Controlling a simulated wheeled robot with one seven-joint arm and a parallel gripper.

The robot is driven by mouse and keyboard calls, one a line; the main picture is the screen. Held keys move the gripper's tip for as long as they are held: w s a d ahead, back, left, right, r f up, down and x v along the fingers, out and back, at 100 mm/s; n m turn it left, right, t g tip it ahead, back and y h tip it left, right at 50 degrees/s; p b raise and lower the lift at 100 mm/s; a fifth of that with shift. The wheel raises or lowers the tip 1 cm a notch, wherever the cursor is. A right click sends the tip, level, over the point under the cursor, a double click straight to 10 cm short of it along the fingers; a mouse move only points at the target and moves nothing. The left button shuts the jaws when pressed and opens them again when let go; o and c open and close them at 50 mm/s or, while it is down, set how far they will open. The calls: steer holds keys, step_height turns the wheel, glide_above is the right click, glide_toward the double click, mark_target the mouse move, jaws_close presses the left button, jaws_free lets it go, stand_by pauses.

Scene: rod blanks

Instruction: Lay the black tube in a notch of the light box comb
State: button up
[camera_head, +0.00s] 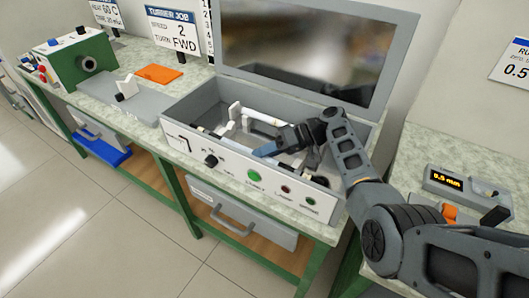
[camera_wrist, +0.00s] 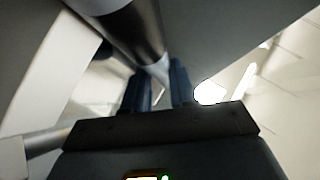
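The light box (camera_head: 173,133) stands open on the bench. White upright pieces (camera_head: 234,112), which may be its comb, and a white rod (camera_head: 262,118) show inside; single notches are too small to make out. My gripper (camera_head: 264,150) is low inside the box, pointing left, near the front wall. In the wrist view my gripper's two dark fingers (camera_wrist: 159,88) have a narrow pale gap between them. A dark, shiny cylinder with a pale end (camera_wrist: 135,30) runs from the top edge down to the fingertips. I cannot tell whether it is the black tube or whether the fingers grip it.
The raised lid (camera_head: 300,50) stands behind the box. A green machine (camera_head: 75,65) and an orange pad (camera_head: 159,73) are on the bench to the left. The box's walls surround my gripper closely.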

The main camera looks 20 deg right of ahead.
steer(key=o, duration=0.5)
steer(key=shift+c, duration=0.2)
steer(key=shift+r, duration=0.1)
steer(key=shift+r+p, duration=0.2)
steer(key=shift+p, duration=0.1)
steer(key=b+v, duration=0.1)
steer(key=v, duration=0.5)
steer(key=shift+d+f, duration=0.1)
steer(key=shift+d, duration=0.05)
steer(key=shift+s+d+r+b, duration=0.2)
steer(key=shift+d+r+b, duration=0.15)
steer(key=shift+d, duration=0.15)
